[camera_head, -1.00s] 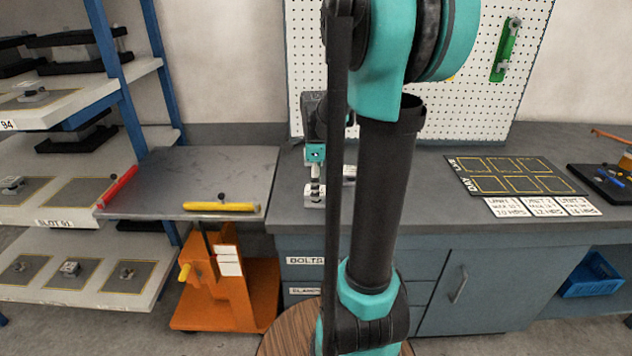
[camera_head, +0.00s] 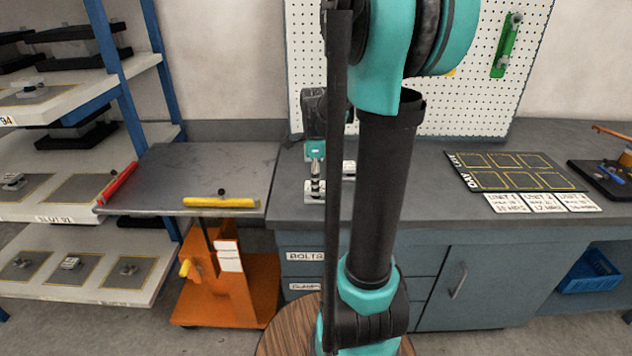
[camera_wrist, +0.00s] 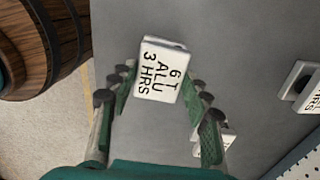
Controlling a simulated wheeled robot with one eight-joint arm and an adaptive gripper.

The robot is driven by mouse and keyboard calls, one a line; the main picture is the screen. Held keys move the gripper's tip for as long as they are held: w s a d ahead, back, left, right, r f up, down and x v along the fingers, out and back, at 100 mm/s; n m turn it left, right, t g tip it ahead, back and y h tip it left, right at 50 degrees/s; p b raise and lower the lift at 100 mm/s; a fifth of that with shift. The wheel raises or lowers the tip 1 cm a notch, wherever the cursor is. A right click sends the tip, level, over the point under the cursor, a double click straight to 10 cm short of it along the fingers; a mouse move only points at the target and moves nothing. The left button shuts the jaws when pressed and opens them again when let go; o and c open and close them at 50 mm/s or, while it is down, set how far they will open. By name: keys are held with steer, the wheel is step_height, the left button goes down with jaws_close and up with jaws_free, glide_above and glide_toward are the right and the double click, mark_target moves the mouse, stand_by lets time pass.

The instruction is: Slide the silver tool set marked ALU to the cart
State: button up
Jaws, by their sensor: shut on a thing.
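The silver tool set (camera_wrist: 160,70), a small block with a white label reading "6 T ALU 3 HRS", lies between my fingers in the wrist view. My gripper (camera_wrist: 160,85) is shut on it. In the head view, my gripper (camera_head: 316,178) points down over the tool set (camera_head: 314,197) at the left end of the grey bench. The cart (camera_head: 165,170) stands to the left, with a flat grey top on an orange base. A narrow dark gap separates it from the bench. My arm hides part of the bench.
The cart top has a red bar (camera_head: 118,183) on its left edge and a yellow bar (camera_head: 220,203) along its front. Another labelled block (camera_head: 349,168) sits close right of my gripper. A pegboard (camera_head: 440,60) stands behind the bench. The cart top's middle is clear.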

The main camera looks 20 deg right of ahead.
steer(key=shift+w+a, duration=2.25)
steer(key=shift+a, duration=0.7)
steer(key=shift+w+a, duration=2.2)
steer(key=shift+a, duration=0.7)
steer(key=shift+w+a, duration=2.25)
steer(key=shift+a, duration=0.7)
steer(key=shift+w+a, duration=2.2)
steer(key=shift+a, duration=0.7)
steer(key=shift+w+a, duration=2.25)
steer(key=shift+a, duration=0.7)
steer(key=shift+w+a, duration=2.2)
steer(key=shift+a, duration=0.7)
steer(key=shift+w+a, duration=0.45)
steer(key=shift+a, duration=0.2)
steer(key=o, duration=1.2)
steer(key=shift+o, duration=0.2)
steer(key=shift+r, duration=0.1)
steer(key=shift+r, duration=2.4)
